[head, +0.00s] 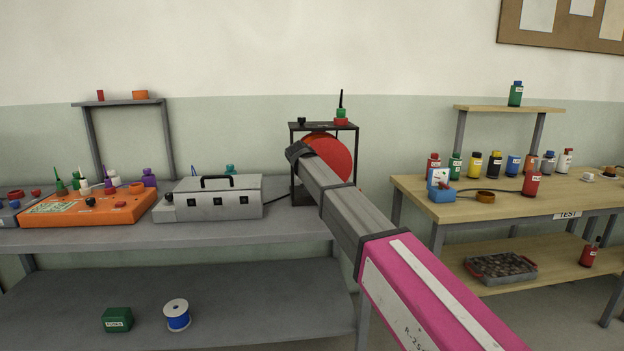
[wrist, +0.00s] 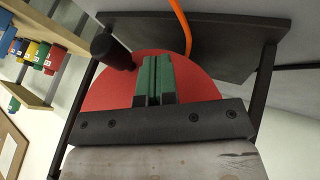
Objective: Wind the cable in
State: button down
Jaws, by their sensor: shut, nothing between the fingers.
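The cable reel is a red disc (head: 331,150) in a black frame (head: 322,127) at the right end of the grey bench; my arm covers part of it in the head view. In the wrist view the red disc (wrist: 205,85) fills the middle, behind my gripper. An orange cable (wrist: 181,22) runs from the disc's edge past a dark plate of the frame. A black knob, perhaps the crank handle (wrist: 108,50), stands out left of my fingers. My gripper (wrist: 154,62) has green fingers, shut and empty, pointing at the disc. I cannot tell whether they touch it.
A grey case (head: 235,205) and an orange panel (head: 90,205) stand on the grey bench left of the reel. A wooden bench (head: 465,209) with several bottles is at the right. Small items sit on top of the reel frame. The lower grey shelf is mostly clear.

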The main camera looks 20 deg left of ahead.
jog(key=shift+w+d+f, duration=0.1)
jog(key=shift+w+d, duration=0.3)
jog(key=shift+d, duration=0.45)
jog(key=shift+w+d, duration=0.4)
jog(key=shift+d, duration=0.4)
jog(key=shift+w+d+h, duration=0.1)
jog(key=shift+d+h, duration=0.05)
jog(key=shift+h, duration=0.15)
